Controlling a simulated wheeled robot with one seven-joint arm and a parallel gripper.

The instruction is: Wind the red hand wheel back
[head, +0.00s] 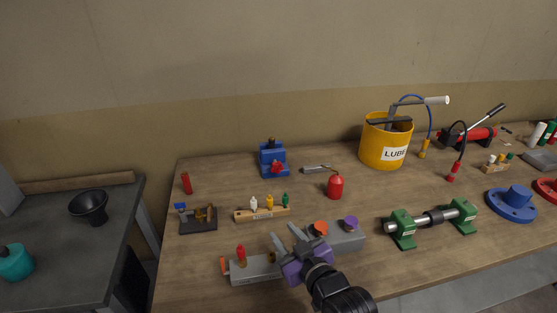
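A blue block-like device (272,157) stands at the back left of the wooden bench, with a small red part (277,168) on its front that may be the red hand wheel; it is too small to be sure. A red round piece (547,188) is cut off at the right edge, and I cannot tell if it is a wheel. My gripper (283,231), with a purple body and grey fingers, is over the front of the bench. Its fingers are apart with nothing seen between them. It is well in front of the blue device and hides part of a grey block.
A rack of small bottles (262,214) lies between gripper and blue device. A red bottle (335,187), green-ended shaft stand (403,230) and yellow LUBE bucket (375,153) are to the right.

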